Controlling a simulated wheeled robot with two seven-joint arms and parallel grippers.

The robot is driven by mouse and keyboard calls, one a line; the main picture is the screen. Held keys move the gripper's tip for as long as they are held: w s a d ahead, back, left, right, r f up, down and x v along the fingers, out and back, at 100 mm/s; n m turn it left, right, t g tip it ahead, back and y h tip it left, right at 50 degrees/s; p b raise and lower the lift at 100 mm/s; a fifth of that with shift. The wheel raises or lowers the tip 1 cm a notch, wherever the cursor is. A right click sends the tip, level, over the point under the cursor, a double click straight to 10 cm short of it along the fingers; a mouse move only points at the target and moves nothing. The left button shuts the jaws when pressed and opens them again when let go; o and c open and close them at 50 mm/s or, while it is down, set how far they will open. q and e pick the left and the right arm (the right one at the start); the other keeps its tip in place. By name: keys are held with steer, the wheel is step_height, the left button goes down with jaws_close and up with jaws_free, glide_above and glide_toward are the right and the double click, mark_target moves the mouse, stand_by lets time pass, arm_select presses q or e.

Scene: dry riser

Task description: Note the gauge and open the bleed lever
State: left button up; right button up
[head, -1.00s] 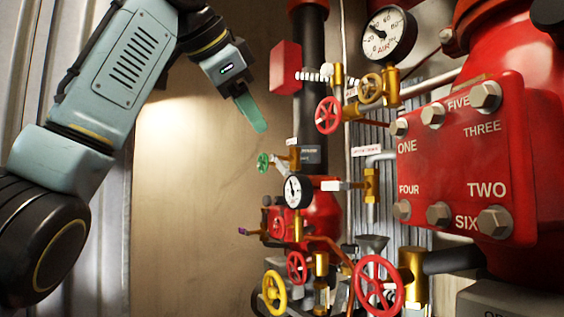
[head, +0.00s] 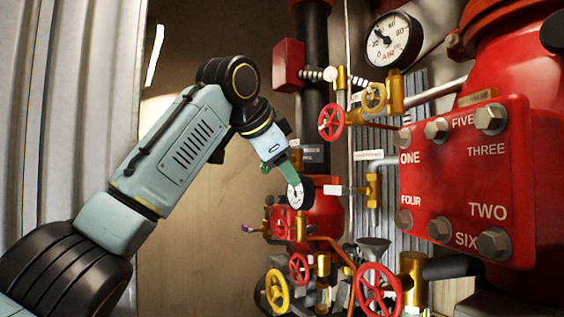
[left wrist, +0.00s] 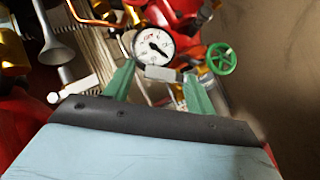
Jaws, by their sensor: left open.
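A small round white gauge (head: 295,195) with a dark needle sits on the red pipework; it also shows in the left wrist view (left wrist: 153,46). A larger gauge (head: 393,40) marked AIR is at the upper right. My left gripper (head: 293,166) has green fingers and is right at the small gauge, partly covering it in the head view. In the left wrist view its fingers (left wrist: 157,80) stand apart with nothing held between them. A thin lever with a purple tip (head: 247,229) sticks out left, below the gauge; I cannot tell whether it is the bleed lever.
A green handwheel (left wrist: 221,59) is close to one finger. Red handwheels (head: 331,122) (head: 379,290) and a yellow one (head: 277,291) stand around the pipes. A bolted red cover plate (head: 470,185) fills the right. The brown wall (head: 200,250) at left has free room before it.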

arm_select(q)
steer(key=shift+c, duration=0.6)
steer(key=c, duration=0.8)
steer(key=shift+w+a+f+m+t+y+b, duration=0.15)
steer(key=shift+f+m+t+y+b, duration=0.15)
steer(key=shift+m+t+b, duration=0.45)
steer(key=shift+w+a+f+m+t+y+b, duration=0.1)
steer(key=shift+w+f+m+t+y+b, duration=0.1)
steer(key=shift+f+m+t+b, duration=0.55)
steer(key=shift+w+a+m+t+y+b, duration=0.1)
steer(key=shift+w+m+t+y+b, duration=0.3)
steer(key=shift+t, duration=0.6)
steer(key=shift+c, duration=0.2)
steer(key=shift+s, duration=0.25)
steer(key=o, duration=1)
steer(key=shift+c, duration=0.2)
